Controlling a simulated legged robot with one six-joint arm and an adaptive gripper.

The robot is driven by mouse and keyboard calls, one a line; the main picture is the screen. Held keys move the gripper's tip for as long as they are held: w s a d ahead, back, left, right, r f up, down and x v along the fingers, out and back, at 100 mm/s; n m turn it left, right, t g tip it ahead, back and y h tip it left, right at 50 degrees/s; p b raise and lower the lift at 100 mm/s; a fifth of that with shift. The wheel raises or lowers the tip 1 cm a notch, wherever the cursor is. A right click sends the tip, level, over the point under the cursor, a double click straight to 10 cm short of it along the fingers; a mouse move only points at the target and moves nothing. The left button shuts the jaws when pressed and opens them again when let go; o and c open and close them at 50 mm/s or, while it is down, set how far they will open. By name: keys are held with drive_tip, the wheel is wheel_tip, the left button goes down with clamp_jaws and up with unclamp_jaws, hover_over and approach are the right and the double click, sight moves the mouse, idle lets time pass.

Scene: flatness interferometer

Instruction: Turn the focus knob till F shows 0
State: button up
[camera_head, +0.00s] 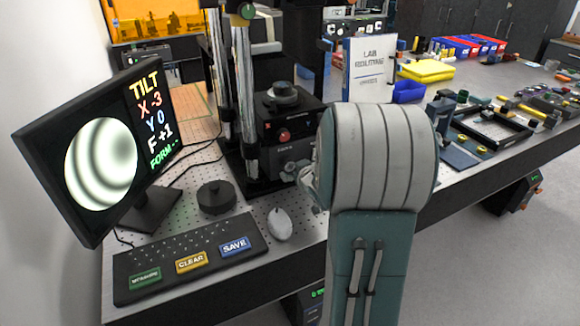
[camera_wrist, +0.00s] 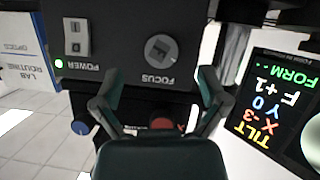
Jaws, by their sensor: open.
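The focus knob (camera_wrist: 160,47) is a round grey knob on a dark panel in the wrist view, with the label FOCUS beside it. My gripper (camera_wrist: 160,77) is open, with one finger on either side of the knob's line. The fingertips are apart and no contact with the knob shows. The monitor (camera_head: 98,165) reads TILT, X -3, Y 0, F +1 and FORM with dashes, beside a round pattern of grey bands. The monitor also shows in the wrist view (camera_wrist: 285,120). In the head view my arm hides most of the gripper, and I cannot make out the knob.
A power switch (camera_wrist: 76,38) with a green light sits beside the focus knob. A keyboard (camera_head: 190,260), mouse (camera_head: 279,224) and black puck (camera_head: 216,197) lie on the bench.

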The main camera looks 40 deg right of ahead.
sight(289, 167)
drive_tip(key=x, duration=0.3)
drive_tip(key=shift+w+a+f, duration=0.15)
drive_tip(key=shift+w+a, duration=0.15)
drive_tip(key=shift+w, duration=0.1)
drive_tip(key=shift+w+d+f, duration=0.25)
drive_tip(key=shift+w+d, duration=0.15)
drive_tip(key=shift+d, duration=0.3)
drive_tip(key=shift+a+r, duration=0.1)
drive_tip(key=shift+a, duration=0.25)
drive_tip(key=c, duration=1.1)
